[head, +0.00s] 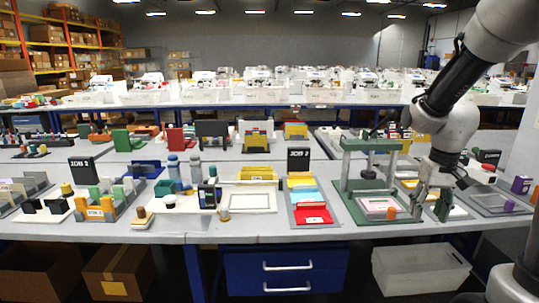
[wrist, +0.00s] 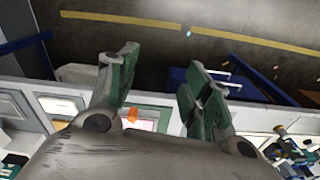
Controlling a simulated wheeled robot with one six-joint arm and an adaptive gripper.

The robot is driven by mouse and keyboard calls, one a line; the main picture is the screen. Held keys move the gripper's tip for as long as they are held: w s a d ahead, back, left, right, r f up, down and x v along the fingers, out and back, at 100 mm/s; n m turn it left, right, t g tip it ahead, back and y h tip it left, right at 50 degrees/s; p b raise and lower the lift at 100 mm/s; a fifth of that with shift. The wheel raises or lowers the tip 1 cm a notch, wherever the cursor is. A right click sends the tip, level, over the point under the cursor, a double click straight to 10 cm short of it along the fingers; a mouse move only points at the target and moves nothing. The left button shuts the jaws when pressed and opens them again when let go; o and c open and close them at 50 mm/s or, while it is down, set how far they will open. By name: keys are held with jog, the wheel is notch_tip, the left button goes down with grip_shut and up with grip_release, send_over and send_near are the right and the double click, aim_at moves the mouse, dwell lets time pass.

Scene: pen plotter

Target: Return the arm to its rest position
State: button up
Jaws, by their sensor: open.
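My gripper (head: 431,208) hangs from my arm at the right of the head view, fingers pointing down over the front part of the table. It is beside the right side of the green plotter frame (head: 346,178). In the wrist view my gripper (wrist: 158,75) shows two green-padded fingers spread wide apart with nothing between them. The plotter's base holds a framed white sheet (head: 380,205). A small orange piece (head: 391,212) stands at the sheet's right; an orange spot (wrist: 131,115) also shows by the left finger in the wrist view.
Left of the plotter lies a tray with red and blue sheets (head: 311,213). A grey tray (head: 497,202) and a purple block (head: 521,185) are at the right. The worktable's front edge (head: 270,237) is close; a blue drawer unit (head: 288,270) and a clear bin (head: 420,270) are below.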

jog(key=s+a+r+t, duration=0.2)
jog(key=s+r, duration=0.3)
jog(key=s, duration=0.3)
jog(key=s+a+r+n+t, duration=0.1)
jog(key=s+a+r+t, duration=0.1)
jog(key=s+r, duration=0.4)
jog(key=s, duration=0.2)
jog(key=shift+s+a+r, duration=0.2)
jog(key=shift+s+a, duration=0.15)
jog(key=shift+a, duration=0.05)
